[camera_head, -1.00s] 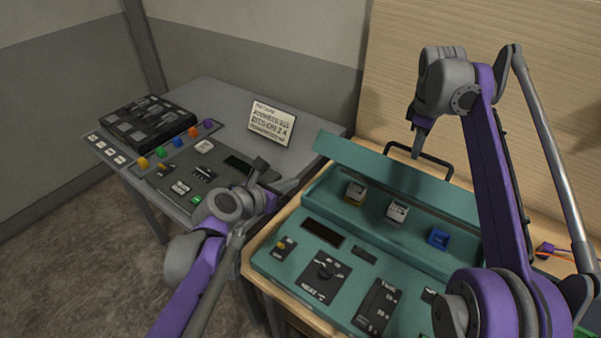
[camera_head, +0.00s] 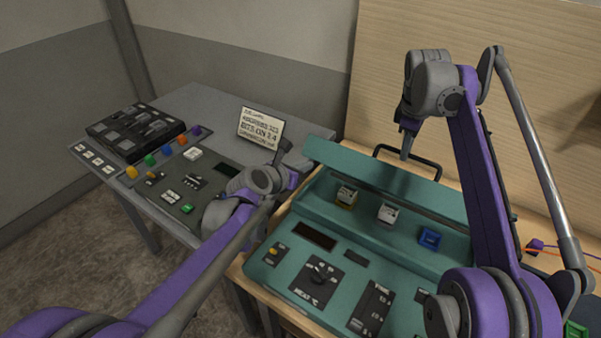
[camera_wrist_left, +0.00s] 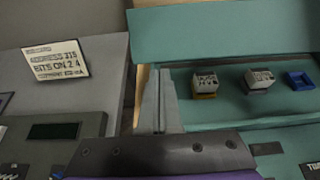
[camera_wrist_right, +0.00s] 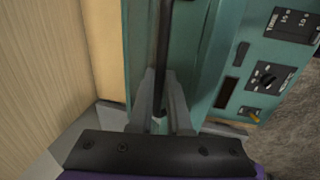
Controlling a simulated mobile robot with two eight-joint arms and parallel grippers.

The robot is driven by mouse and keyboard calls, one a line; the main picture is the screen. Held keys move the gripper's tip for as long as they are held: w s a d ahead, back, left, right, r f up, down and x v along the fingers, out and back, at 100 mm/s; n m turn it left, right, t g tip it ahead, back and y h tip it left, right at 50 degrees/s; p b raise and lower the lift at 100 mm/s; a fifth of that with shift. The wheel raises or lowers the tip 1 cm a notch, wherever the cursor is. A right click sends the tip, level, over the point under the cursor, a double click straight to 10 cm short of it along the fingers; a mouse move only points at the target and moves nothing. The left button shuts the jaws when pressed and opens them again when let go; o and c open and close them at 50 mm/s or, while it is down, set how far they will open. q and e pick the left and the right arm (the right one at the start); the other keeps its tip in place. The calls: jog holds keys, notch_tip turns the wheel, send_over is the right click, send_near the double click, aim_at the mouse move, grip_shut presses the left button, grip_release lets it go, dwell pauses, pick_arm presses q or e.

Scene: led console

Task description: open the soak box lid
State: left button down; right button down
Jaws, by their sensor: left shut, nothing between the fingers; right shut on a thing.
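The soak box appears to be the teal console (camera_head: 275,262). Its teal lid (camera_head: 385,185) stands raised along the back, and the recess below it is visible. A black bar handle (camera_head: 425,156) sits at the lid's back edge. My right gripper (camera_head: 405,153) is shut on this handle; the dark bar (camera_wrist_right: 163,50) runs between its fingers (camera_wrist_right: 160,112) in the right wrist view. My left gripper (camera_head: 284,147) is shut and empty, just left of the lid's left end. In the left wrist view its fingers (camera_wrist_left: 158,105) appear beside the teal lid (camera_wrist_left: 220,32).
In the recess sit two pale-topped cubes (camera_head: 346,195) (camera_head: 387,214) and a blue square piece (camera_head: 429,238). A grey table (camera_head: 205,98) at left holds a dark console with coloured knobs and a written card (camera_head: 261,128). A wooden wall (camera_head: 480,60) stands behind.

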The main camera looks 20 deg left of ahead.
jog(key=shift+f, duration=0.15)
pick_arm(q)
jog(key=shift+w+r, duration=0.5)
jog(key=shift+r, duration=0.1)
pick_arm(e)
jog(key=c, duration=0.9)
grip_release()
pick_arm(q)
jog(key=shift+d, duration=0.15)
pick_arm(e)
jog(key=shift+o, duration=0.2)
jog(key=shift+w, duration=0.1)
